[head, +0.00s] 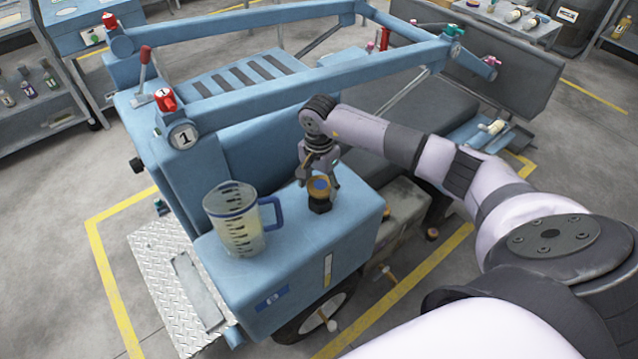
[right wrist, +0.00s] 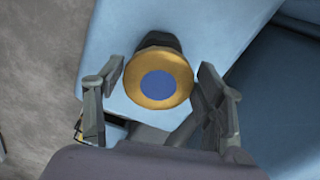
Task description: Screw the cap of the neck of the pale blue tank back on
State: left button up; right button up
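The pale blue tank (head: 345,238) has a short black neck (head: 321,204) on its top. A brass-coloured cap with a blue centre (head: 320,186) sits at the top of this neck; how far it is screwed on cannot be told. My right gripper (head: 318,177) is just above the cap, pointing down. In the right wrist view, the cap (right wrist: 158,78) lies between the spread fingers (right wrist: 158,95), with gaps on both sides, and the dark neck (right wrist: 160,42) shows behind it. My left gripper is not in view.
A clear measuring jug with a blue handle (head: 235,218) stands on the tank, left of the neck. Blue frame bars (head: 320,75) run behind the gripper. A metal tread plate (head: 165,270) lies at the left. The tank top between jug and neck is clear.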

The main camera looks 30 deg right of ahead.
jog(key=c, duration=0.8)
jog(key=m, duration=0.5)
jog(key=shift+w, duration=0.15)
jog(key=shift+m, duration=0.3)
jog(key=shift+m, duration=1.1)
jog(key=o, duration=1.3)
jog(key=o, duration=0.3)
